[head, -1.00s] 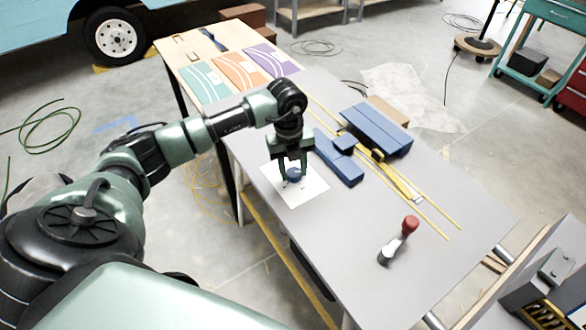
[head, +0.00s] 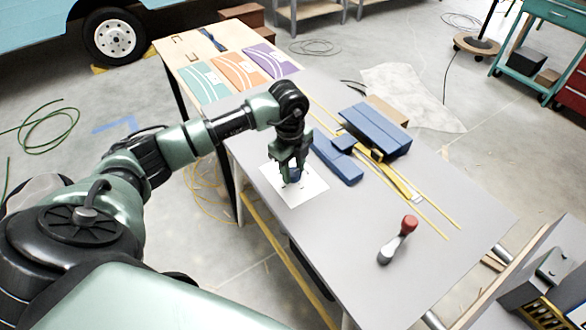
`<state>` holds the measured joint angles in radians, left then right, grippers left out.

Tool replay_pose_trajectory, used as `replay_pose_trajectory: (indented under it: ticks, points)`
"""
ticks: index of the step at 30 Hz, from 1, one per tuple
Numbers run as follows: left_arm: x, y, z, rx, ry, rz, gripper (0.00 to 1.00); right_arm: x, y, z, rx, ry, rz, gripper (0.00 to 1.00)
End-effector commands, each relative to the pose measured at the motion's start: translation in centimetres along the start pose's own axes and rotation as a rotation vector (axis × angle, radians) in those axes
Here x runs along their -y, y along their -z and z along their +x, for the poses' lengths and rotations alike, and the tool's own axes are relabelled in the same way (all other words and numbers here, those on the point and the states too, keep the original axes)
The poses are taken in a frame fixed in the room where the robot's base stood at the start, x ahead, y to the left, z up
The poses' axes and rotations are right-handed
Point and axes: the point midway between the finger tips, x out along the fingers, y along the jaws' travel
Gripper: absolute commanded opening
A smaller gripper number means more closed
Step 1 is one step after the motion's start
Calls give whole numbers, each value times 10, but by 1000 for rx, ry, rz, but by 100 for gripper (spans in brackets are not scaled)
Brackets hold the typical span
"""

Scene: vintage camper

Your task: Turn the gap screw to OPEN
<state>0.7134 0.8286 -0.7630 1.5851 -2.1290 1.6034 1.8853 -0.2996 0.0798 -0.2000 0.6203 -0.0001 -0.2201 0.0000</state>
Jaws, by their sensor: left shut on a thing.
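The gap screw's blue knob (head: 294,173) stands over a white marked card (head: 309,192) on the grey table. My left gripper (head: 292,178) comes down on it from above and is shut on the knob, its fingers hiding most of it. The marks on the card are too small to read, so I cannot tell which way the screw points. A blue machine body (head: 336,158) lies just right of the card. My right gripper is not in view.
A larger blue block (head: 377,128) and yellow rails (head: 405,187) lie right of the card. A red-knobbed lever (head: 408,225) stands near the front right. Coloured panels (head: 238,72) lie at the far end. The table's (head: 345,250) front middle is clear.

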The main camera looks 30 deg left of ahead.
Motion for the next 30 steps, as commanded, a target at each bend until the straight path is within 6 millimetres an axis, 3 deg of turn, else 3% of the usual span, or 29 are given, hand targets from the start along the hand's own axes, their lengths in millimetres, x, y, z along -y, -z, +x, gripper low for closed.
replay_pose_trajectory:
  ticks: [11,12,13,14,24,30]
  points:
    - [2,-2,-2,2,6,-8,0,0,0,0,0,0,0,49]
    - [2,-2,-2,2,6,-8,50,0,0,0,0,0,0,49]
    - [2,-2,-2,2,6,-8,58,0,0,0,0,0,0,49]
    - [2,-1,-2,2,6,-7,60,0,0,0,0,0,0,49]
    - [1,-1,-3,1,3,-5,60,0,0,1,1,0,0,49]
    - [1,-1,-30,3,7,-3,60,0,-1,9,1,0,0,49]
